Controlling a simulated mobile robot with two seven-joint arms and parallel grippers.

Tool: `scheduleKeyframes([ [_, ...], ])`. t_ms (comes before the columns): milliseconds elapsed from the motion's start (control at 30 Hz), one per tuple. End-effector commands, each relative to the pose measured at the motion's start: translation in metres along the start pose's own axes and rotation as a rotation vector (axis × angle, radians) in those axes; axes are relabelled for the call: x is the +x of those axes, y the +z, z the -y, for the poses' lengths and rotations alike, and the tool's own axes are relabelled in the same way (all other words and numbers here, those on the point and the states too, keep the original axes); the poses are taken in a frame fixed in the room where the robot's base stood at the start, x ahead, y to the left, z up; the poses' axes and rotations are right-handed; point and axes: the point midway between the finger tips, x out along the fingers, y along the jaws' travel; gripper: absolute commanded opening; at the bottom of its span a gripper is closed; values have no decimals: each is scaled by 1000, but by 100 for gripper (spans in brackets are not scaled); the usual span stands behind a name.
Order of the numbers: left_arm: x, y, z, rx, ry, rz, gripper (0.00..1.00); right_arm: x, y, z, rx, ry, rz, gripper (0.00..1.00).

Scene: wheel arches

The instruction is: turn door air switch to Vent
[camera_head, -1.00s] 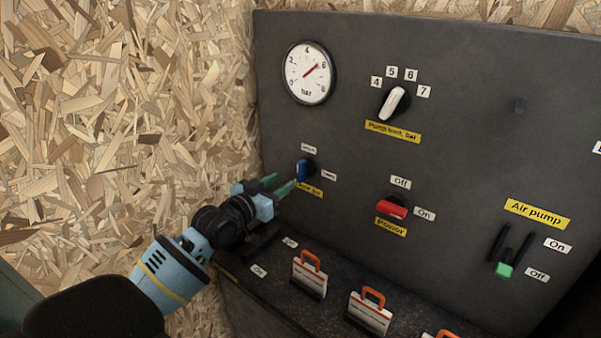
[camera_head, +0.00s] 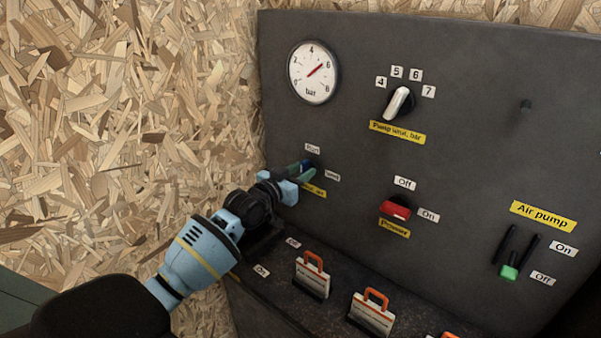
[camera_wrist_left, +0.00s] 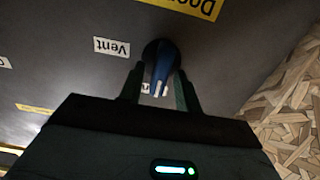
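The door air switch is a dark round knob with a blue handle (camera_wrist_left: 161,66), low on the left of the panel. In the head view the knob (camera_head: 315,166) is mostly hidden by my gripper. A Vent label (camera_wrist_left: 112,47) is beside it, and it also shows right of the knob in the head view (camera_head: 332,176). The handle points roughly toward the upper label (camera_head: 313,148), which is partly hidden in the wrist view. My left gripper (camera_head: 300,172) is at the knob, its fingers open on either side of the handle, with small gaps visible in the wrist view. My right gripper is not in view.
The panel (camera_head: 460,140) also bears a gauge (camera_head: 313,72), a pump limit knob (camera_head: 398,103), a red power switch (camera_head: 396,208) and a green-tipped air pump lever (camera_head: 508,271). A chipboard wall (camera_head: 130,120) is at left.

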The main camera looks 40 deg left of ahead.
Motion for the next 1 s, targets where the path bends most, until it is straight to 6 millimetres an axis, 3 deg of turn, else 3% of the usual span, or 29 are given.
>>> scheduleKeyframes([
  [33,0,0,0,0,0,0,26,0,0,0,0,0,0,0],
  [233,0,0,0,0,0,0,0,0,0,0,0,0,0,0],
  [667,0,-1,0,70,0,-1,0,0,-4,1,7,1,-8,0],
  [1000,0,-2,-2,330,1,-1,0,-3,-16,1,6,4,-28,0],
])
